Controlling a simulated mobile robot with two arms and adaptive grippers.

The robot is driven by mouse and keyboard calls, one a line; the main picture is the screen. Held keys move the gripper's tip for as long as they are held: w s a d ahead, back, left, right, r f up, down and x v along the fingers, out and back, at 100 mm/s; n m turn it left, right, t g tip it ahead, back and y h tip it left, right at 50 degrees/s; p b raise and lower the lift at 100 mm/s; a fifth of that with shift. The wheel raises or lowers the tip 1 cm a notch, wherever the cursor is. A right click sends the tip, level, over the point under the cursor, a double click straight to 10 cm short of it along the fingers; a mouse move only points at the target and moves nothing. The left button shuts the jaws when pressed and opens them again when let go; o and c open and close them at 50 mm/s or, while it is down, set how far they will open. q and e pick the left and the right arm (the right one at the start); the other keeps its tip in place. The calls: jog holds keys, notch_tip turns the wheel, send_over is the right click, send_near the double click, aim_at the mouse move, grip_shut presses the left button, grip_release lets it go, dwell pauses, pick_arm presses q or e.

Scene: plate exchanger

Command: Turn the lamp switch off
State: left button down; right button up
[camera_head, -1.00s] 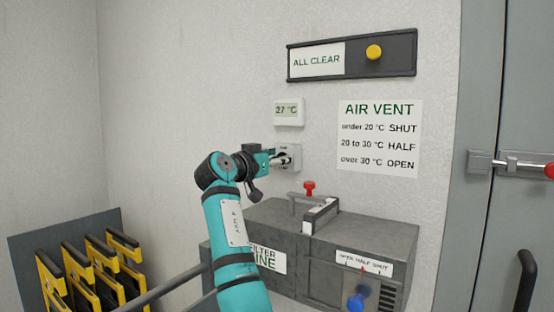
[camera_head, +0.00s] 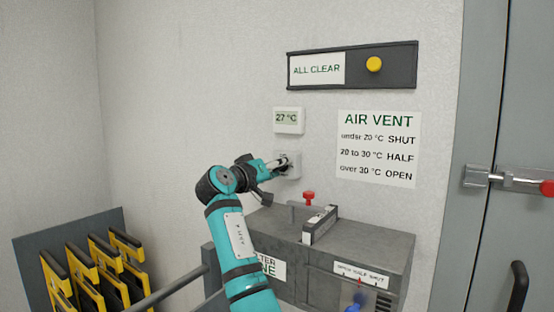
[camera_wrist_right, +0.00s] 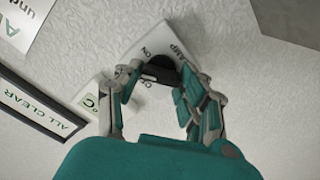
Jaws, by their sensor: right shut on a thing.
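The lamp switch (camera_head: 295,157) is a small white plate on the wall below the thermometer. In the right wrist view its plate (camera_wrist_right: 146,49) bears the letters LAMP and ON and part of another label. A black knob (camera_wrist_right: 160,73) sits on it. My right gripper (camera_head: 283,166) is at the switch, and in the right wrist view its fingers (camera_wrist_right: 157,77) are shut on the knob from both sides. The fingers hide part of the plate, so I cannot tell exactly which mark the knob points to. My left gripper is not in view.
The thermometer (camera_head: 288,120) reads 27 °C. An ALL CLEAR panel (camera_head: 405,63) with a yellow button and an AIR VENT sign (camera_head: 378,148) hang nearby. A grey filter machine (camera_head: 390,245) with a red knob (camera_head: 309,197) stands below. Yellow-black plates (camera_head: 90,270) stand at left.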

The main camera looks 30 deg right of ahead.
jog(key=shift+w+a+f+n+p, duration=0.1)
jog(key=shift+f+n+p, duration=0.05)
jog(key=shift+n+p, duration=4.9)
jog(key=shift+n+b, duration=0.6)
jog(key=shift+n, duration=0.15)
jog(key=o, duration=1.1)
jog(key=shift+o, duration=0.3)
jog(key=shift+a, duration=0.15)
jog(key=v, duration=1.2)
